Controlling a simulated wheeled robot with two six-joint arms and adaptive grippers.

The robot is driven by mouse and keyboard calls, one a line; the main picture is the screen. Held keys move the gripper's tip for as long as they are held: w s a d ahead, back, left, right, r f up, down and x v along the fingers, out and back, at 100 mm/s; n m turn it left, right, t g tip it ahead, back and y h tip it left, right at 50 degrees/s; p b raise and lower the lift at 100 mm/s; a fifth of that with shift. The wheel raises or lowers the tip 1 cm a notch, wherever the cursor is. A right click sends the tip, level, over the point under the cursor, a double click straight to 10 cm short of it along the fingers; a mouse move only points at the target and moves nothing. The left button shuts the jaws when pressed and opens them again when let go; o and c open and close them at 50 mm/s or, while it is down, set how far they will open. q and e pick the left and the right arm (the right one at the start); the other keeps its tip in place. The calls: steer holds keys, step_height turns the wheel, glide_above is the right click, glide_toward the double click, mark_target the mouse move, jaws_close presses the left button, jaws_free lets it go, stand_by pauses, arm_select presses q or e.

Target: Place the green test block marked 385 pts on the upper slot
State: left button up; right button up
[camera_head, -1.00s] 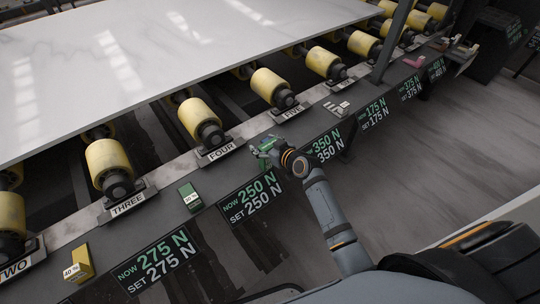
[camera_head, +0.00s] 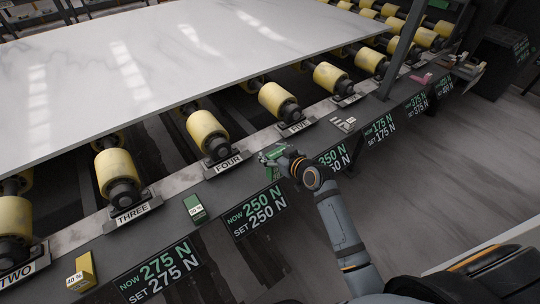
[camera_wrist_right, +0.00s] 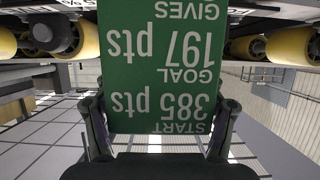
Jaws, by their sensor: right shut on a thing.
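A green block (camera_wrist_right: 155,65) is in the fingers of my right gripper (camera_wrist_right: 157,128). Its face, upside down in the right wrist view, reads "START 385 pts", "GOAL 197 pts" and "GIVES". In the head view my right gripper (camera_head: 279,160) is shut on this block (camera_head: 271,152) by the rail's front edge, right of the FOUR label. The gripper covers part of the block there. I cannot make out an upper slot in either view. My left gripper is not in view.
A pale stone slab (camera_head: 130,70) lies over yellow rollers (camera_head: 206,134) along the rail. Another green block (camera_head: 195,208) and a yellow block (camera_head: 82,271) stand on the ledge. A dark post (camera_head: 402,50) rises at the right. Floor in front at right is clear.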

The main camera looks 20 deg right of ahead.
mark_target(277, 154)
steer(key=s+r, duration=0.2)
steer(key=r, duration=0.1)
steer(key=s+r, duration=0.1)
steer(key=r, duration=0.1)
steer(key=shift+s+d+p, duration=0.25)
steer(key=shift+s+p, duration=0.05)
steer(key=shift+p, duration=0.05)
steer(key=v, duration=0.3)
steer(key=a+v, duration=0.1)
steer(key=v, duration=0.5)
steer(key=shift+s+a+p, duration=0.25)
steer(key=shift+s+p, duration=0.15)
steer(key=shift+c, duration=0.2)
step_height(277, 154, up, 6)
steer(key=p, duration=0.6)
steer(key=shift+r+p, duration=0.2)
steer(key=shift+p, duration=0.1)
